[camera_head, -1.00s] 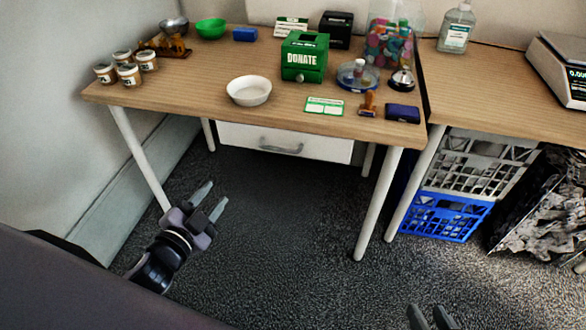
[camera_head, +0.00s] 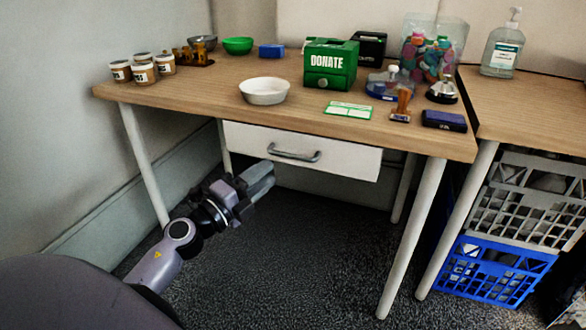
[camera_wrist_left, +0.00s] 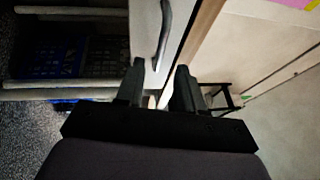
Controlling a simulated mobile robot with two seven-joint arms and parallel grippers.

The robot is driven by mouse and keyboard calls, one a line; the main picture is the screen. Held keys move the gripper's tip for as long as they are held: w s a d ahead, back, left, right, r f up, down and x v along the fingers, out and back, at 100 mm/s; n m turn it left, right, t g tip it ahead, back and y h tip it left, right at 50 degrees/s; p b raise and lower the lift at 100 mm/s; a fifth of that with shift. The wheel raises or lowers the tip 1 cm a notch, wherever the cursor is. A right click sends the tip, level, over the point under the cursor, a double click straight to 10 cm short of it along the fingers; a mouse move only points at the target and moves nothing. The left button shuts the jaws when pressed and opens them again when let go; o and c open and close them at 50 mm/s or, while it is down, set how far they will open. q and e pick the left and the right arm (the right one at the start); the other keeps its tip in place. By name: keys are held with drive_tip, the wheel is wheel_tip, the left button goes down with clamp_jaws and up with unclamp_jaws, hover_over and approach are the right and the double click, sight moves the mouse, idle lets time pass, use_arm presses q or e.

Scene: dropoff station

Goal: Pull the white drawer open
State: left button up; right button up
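The white drawer (camera_head: 345,158) hangs under the wooden table and looks closed, with a grey bar handle (camera_head: 294,154) on its front. My left gripper (camera_head: 262,178) is below and left of the handle, apart from it. In the left wrist view, the gripper's two dark fingers (camera_wrist_left: 160,85) are spread with a gap between them and nothing held. The handle also shows there (camera_wrist_left: 163,32), ahead of the fingers, with the drawer front (camera_wrist_left: 145,35) beside it. My right gripper is in neither current view.
The table (camera_head: 200,97) carries jars (camera_head: 143,72), a white bowl (camera_head: 264,91), a green donation box (camera_head: 330,64) and a stamp (camera_head: 402,105) near its front edge. Table legs (camera_head: 412,235) stand either side of the drawer. Blue (camera_head: 492,270) and grey crates sit at right. The floor below is clear.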

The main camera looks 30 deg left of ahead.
sight(284, 160)
use_arm(q)
drive_tip(key=shift+x, duration=3.4)
drive_tip(key=shift+c, duration=0.3)
clamp_jaws()
